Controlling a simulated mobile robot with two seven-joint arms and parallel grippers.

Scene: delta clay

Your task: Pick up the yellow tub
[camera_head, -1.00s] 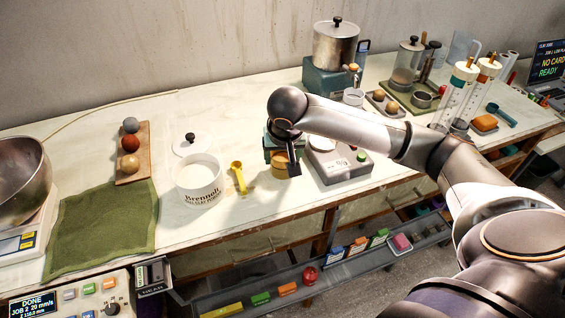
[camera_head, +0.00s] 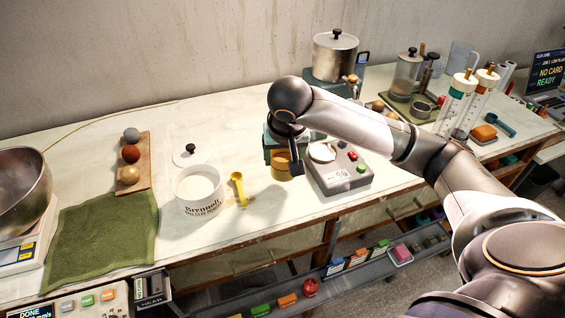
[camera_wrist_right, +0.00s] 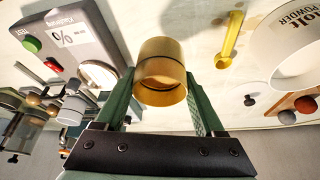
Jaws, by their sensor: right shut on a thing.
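The yellow tub (camera_head: 281,166) is a small round ochre tub at the middle of the bench, partly hidden by my right gripper in the head view. In the right wrist view the tub (camera_wrist_right: 163,68) sits between the two green fingers. My right gripper (camera_head: 284,154) is shut on it, one finger on each side. The tub appears slightly above the bench top, with a shadow in front of it; the exact gap is hard to tell. My left gripper is in neither view.
A green cloth (camera_head: 100,235) covers the left front.

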